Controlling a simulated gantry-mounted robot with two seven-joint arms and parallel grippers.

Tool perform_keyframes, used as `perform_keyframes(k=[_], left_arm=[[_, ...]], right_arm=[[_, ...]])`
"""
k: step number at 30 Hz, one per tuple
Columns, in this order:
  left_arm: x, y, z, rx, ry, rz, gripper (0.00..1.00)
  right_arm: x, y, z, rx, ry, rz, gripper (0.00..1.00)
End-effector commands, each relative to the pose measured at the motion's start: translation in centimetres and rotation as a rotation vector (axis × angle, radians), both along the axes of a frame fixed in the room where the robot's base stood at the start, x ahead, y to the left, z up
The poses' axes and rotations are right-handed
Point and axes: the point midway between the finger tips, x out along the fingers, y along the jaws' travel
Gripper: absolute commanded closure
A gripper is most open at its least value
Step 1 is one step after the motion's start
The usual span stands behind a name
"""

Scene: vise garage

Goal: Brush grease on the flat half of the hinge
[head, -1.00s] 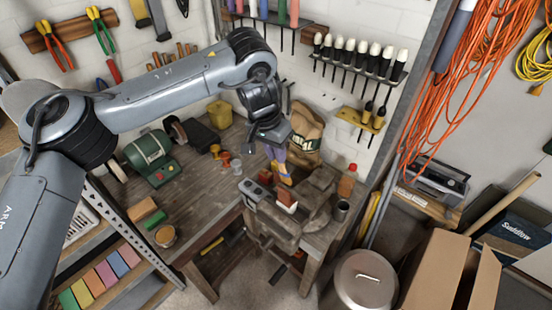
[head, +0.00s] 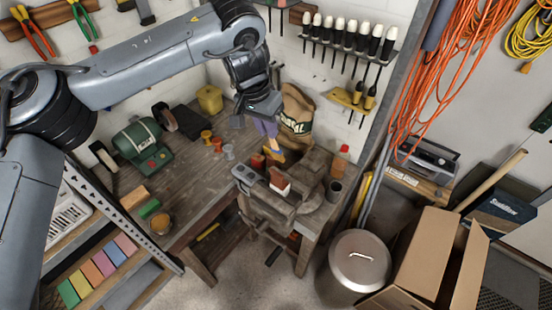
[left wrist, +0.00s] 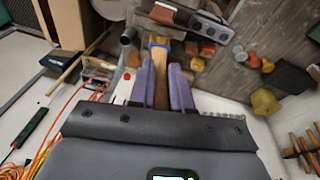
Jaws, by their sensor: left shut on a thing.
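My left gripper (head: 267,128) is shut on a brush. The brush handle (left wrist: 161,75) lies between the two purple fingers in the left wrist view. Its yellow and blue lower part (left wrist: 158,43) points toward the vise, and its tip shows yellow-orange in the head view (head: 276,157). The vise (head: 262,192) stands at the bench's front right. A reddish-brown and whitish piece (head: 280,184), seemingly the hinge, is in its jaws just below the brush. The brush looks apart from it; exact contact is unclear. My right gripper is not in view.
A tin with orange-brown contents (head: 160,222) stands at the left. A green bench grinder (head: 139,140), a sack (head: 298,112), a dark cup (head: 334,190) and a red-capped bottle (head: 341,160) surround the bench area. The bench middle (head: 195,175) is mostly clear.

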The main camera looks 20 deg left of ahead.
Motion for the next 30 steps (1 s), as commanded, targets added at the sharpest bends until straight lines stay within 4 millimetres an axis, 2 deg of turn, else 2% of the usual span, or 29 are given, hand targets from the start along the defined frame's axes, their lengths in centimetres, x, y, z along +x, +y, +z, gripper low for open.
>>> perform_keyframes(k=[11,30], left_arm=[[0.0,0.0,-0.7,0.000,0.002,0.000,1.00],[-0.2,-0.6,-6.8,0.002,0.018,-0.002,1.00]], right_arm=[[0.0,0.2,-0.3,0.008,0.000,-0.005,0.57],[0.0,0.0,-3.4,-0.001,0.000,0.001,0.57]])
